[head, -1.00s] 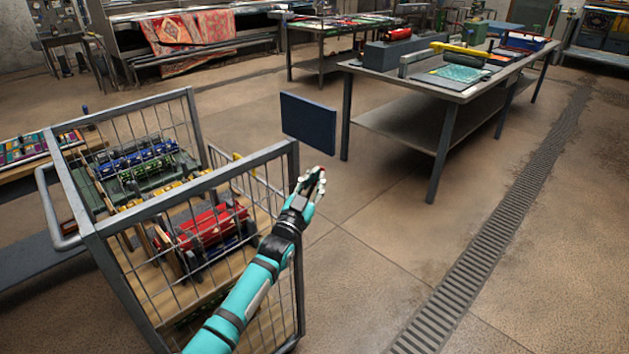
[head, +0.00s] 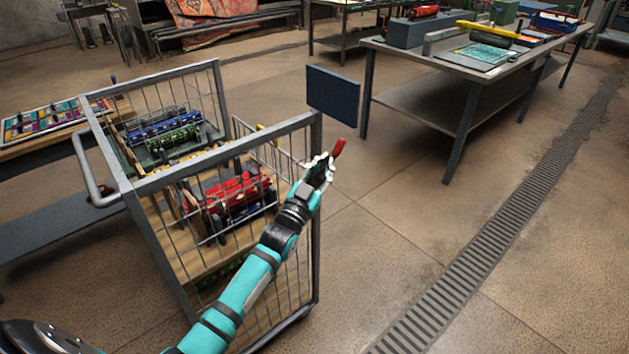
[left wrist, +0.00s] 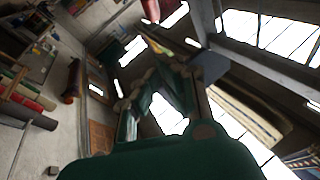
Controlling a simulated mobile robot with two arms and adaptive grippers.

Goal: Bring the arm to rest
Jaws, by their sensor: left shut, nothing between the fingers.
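My left arm reaches up from the bottom of the head view, turquoise with black bands. Its gripper (head: 330,162) is shut and empty, held up in front of the right edge of the wire cart (head: 255,132). A red tip shows at its end. In the left wrist view the gripper's fingers (left wrist: 160,75) point up the tilted picture, partly in shadow. My right gripper is in neither view.
The cart holds red (head: 235,195), blue and green scrubber-like items. A dark blue panel (head: 333,95) stands behind the gripper. A steel table (head: 420,97) is at the upper right. Open floor with a drain grate (head: 490,235) lies to the right.

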